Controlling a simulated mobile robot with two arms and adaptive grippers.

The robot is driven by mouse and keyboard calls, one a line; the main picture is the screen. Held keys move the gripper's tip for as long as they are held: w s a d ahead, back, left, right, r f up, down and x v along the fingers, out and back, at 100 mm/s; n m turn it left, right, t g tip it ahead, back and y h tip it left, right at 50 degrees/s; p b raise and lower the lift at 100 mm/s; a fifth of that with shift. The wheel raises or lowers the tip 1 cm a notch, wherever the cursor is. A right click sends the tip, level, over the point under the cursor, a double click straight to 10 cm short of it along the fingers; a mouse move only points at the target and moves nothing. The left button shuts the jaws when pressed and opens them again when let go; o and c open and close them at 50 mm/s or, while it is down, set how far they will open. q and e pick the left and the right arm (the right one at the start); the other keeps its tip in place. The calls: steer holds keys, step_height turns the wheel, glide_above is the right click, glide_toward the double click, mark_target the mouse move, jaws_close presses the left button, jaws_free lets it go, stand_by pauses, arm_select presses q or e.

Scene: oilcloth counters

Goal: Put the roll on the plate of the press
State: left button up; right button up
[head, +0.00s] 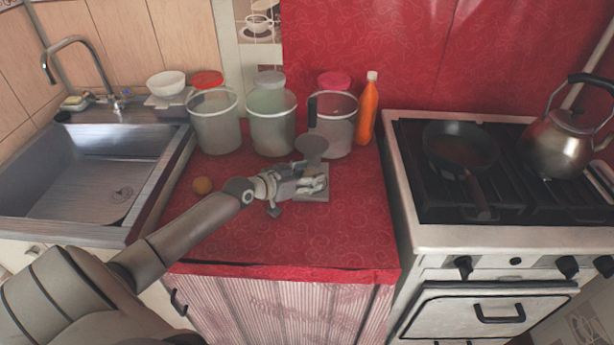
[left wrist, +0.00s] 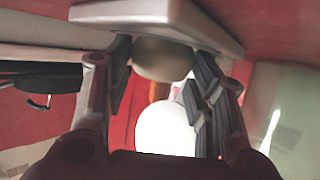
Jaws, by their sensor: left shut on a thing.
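The press (head: 316,197) stands on the red counter, its flat grey base plate low and its round grey upper plate (head: 312,146) raised behind. My left gripper (head: 312,184) is over the base plate, shut on the roll. In the left wrist view the pale brown roll (left wrist: 163,60) sits between the two fingers, right against the edge of the grey base plate (left wrist: 160,14). I cannot tell whether it touches the plate. The white disc (left wrist: 165,128) in that view looks like the raised upper plate. In the head view the gripper hides the roll. My right gripper is not in view.
Several clear jars, such as the left one (head: 215,122), and an orange bottle (head: 367,108) stand behind the press. The sink (head: 80,180) is left, the stove (head: 480,237) right. The front counter is clear.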

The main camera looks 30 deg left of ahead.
arm_select(q)
steer(key=shift+f, duration=0.3)
steer(key=o, duration=0.9)
steer(key=shift+s, duration=0.1)
steer(key=o, duration=0.3)
steer(key=shift+d+f, duration=0.1)
steer(key=shift+s+r+p, duration=0.15)
steer(key=shift+r+p, duration=0.15)
steer(key=shift+p, duration=0.1)
steer(key=v, duration=1)
steer(key=shift+s+a+r, duration=0.15)
steer(key=shift+a+r, duration=0.1)
steer(key=shift+r, duration=0.05)
steer(key=shift+s+a+r, duration=0.1)
steer(key=shift+s+r, duration=0.2)
steer(key=shift+s, duration=0.2)
